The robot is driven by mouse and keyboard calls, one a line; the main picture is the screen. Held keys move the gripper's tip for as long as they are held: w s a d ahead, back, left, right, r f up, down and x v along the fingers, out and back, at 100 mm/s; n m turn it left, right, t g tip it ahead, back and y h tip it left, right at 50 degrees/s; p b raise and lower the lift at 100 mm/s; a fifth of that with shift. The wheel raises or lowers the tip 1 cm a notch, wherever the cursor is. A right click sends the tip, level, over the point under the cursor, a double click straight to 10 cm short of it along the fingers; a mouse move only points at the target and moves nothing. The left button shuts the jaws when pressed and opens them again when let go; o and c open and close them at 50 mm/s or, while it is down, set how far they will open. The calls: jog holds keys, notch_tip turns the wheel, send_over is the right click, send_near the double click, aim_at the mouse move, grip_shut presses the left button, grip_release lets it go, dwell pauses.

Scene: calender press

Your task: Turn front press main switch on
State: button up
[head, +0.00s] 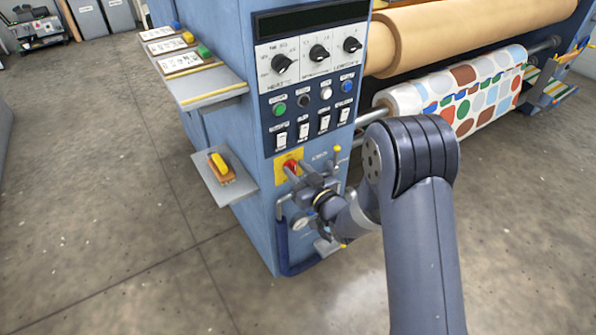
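The main switch (291,164) is a red rotary knob on a yellow plate, low on the front of the blue press cabinet. My gripper (298,172) reaches in from the lower right, with its fingertips right at the red knob. The fingers partly cover the knob and the lower right of the yellow plate. Whether they touch or grip the knob is too small to tell. The knob's exact angle is also hard to read.
Above the switch is a panel with black dials (319,53), coloured buttons and white rocker switches (303,130). A small shelf (213,188) with a yellow-handled brush juts out at left. A blue tube handle (283,255) and gauge (300,224) sit below. A patterned fabric roll (460,95) is at right.

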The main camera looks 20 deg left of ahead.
jog(key=shift+c, duration=0.3)
grip_shut()
jog(key=shift+m, duration=0.3)
jog(key=m+b, duration=0.2)
jog(key=shift+w+d+f+m, duration=0.1)
jog(key=shift+w+m, duration=0.05)
jog(key=shift+m, duration=0.15)
jog(key=m, duration=1)
jog(key=f+m+b, duration=0.1)
jog(key=m, duration=0.3)
jog(key=shift+w+d+m, duration=0.3)
jog(key=shift+w+m, duration=0.05)
jog(key=shift+m, duration=0.05)
